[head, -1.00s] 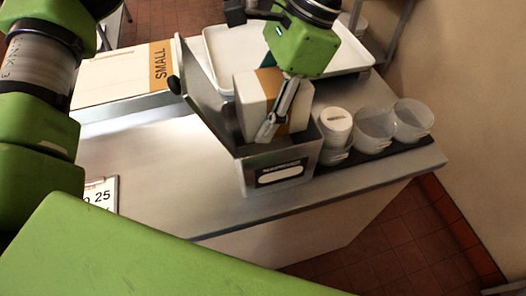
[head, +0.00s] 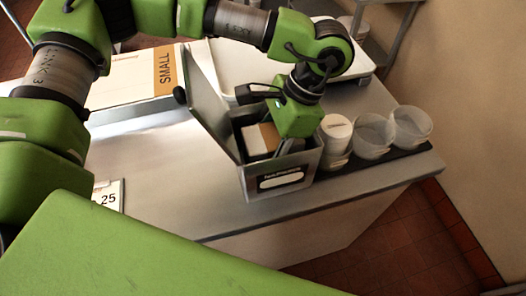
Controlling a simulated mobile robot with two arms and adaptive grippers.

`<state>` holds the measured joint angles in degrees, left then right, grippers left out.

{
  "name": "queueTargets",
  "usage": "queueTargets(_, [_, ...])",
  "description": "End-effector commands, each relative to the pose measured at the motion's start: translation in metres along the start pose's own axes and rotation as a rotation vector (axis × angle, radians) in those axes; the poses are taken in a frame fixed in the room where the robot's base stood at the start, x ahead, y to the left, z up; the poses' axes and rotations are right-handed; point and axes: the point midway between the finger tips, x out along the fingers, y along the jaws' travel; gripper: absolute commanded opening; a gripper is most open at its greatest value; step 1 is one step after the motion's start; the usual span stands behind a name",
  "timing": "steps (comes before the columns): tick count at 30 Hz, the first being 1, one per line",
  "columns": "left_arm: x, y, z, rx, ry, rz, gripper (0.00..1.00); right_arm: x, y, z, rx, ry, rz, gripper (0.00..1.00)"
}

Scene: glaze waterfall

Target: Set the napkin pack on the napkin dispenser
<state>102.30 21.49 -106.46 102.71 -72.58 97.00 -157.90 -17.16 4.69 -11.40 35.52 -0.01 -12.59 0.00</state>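The napkin dispenser (head: 250,184) is a metal box near the counter's front edge, its lid (head: 207,88) standing open and tilted left. The napkin pack (head: 257,144), white with a brown band, sits low inside the dispenser's opening, its lower part hidden by the front wall. My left gripper (head: 287,146) reaches down into the opening at the pack's right side. Its fingertips are hidden by the wrist and the box wall, so I cannot tell whether they still grip the pack. My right gripper is out of view.
A white canister (head: 336,129) and two clear cups (head: 373,136) (head: 411,126) stand on a dark mat close to the dispenser's right. A white tray (head: 352,80) lies behind. A box marked SMALL (head: 125,83) and a price card (head: 108,196) are at left.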

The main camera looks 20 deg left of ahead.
Motion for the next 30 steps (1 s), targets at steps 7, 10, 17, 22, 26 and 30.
queueTargets(7, [0.008, 0.000, -0.003, -0.001, -0.001, 0.000, 0.20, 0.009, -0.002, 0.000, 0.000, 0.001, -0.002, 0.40])
queueTargets(10, [0.012, 0.000, -0.004, 0.000, -0.003, 0.000, 0.20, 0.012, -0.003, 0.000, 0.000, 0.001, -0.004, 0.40])
queueTargets(17, [0.015, 0.001, -0.004, 0.002, -0.009, 0.002, 0.55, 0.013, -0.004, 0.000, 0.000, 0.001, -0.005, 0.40])
queueTargets(22, [0.016, 0.001, -0.004, 0.004, -0.010, 0.001, 0.55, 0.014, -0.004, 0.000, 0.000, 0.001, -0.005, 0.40])
queueTargets(26, [0.015, 0.002, -0.004, 0.005, -0.010, 0.001, 0.55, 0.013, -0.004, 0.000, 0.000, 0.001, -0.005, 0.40])
queueTargets(30, [0.006, 0.002, 0.000, 0.006, -0.011, 0.001, 0.55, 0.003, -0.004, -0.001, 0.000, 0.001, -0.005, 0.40])
